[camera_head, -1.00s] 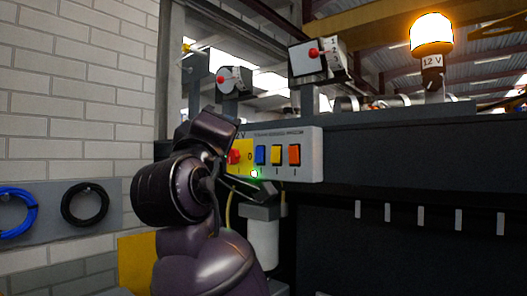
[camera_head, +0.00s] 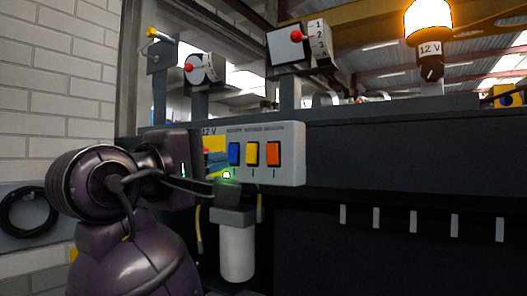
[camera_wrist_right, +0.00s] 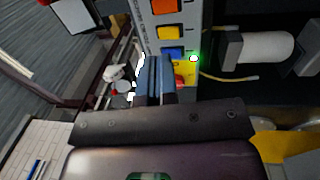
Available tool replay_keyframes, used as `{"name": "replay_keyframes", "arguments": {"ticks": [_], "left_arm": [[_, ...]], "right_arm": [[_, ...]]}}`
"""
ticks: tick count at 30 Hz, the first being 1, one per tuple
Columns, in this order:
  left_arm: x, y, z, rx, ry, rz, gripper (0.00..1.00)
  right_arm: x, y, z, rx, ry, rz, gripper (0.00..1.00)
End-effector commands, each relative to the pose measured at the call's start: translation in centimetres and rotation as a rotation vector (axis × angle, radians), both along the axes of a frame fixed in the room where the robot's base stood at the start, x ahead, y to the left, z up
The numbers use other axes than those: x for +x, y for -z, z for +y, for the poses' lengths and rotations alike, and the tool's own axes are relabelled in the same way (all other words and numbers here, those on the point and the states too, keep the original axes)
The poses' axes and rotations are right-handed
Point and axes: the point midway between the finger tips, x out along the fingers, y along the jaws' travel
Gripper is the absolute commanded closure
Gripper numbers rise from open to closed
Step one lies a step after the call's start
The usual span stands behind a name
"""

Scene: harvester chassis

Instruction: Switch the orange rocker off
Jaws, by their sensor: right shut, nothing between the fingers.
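The orange rocker (camera_head: 274,153) is the rightmost of three on a grey switch panel (camera_head: 294,176), right of the yellow rocker (camera_head: 252,154) and the blue rocker (camera_head: 234,154). Its tilt is too small to read. In the right wrist view the orange rocker (camera_wrist_right: 163,6) is at the top edge. My right gripper (camera_head: 220,160) is shut and empty at the panel's left end, near the blue rocker. Its fingers (camera_wrist_right: 153,66) point toward the blue rocker, apart from the orange one. The red knob (camera_wrist_right: 180,83) shows partly beside them and is hidden in the head view. My left gripper is out of view.
A lit 12 V beacon (camera_head: 428,20) stands at the upper right. A small green light (camera_head: 227,175) glows under the blue rocker. A white cylinder (camera_head: 237,252) hangs below the panel. Two red-knobbed switches (camera_head: 202,67) (camera_head: 286,44) stand above. Space before the panel's right half is clear.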

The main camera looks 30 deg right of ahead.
Motion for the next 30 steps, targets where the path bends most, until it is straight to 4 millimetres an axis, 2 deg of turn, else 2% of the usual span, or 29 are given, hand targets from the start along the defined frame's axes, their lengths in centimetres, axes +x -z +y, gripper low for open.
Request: {"name": "replay_keyframes", "arguments": {"ticks": [6, 11, 30], "left_arm": [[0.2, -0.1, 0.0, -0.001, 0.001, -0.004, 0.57], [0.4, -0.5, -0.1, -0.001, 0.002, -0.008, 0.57], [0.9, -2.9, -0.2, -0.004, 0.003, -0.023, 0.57]], "right_arm": [[0.0, -0.1, -0.1, 0.0, 0.0, -0.002, 1.0], [0.5, -0.3, -1.2, -0.001, 0.001, -0.003, 1.0], [4.5, -1.6, -10.9, -0.001, 0.002, -0.002, 1.0]]}}
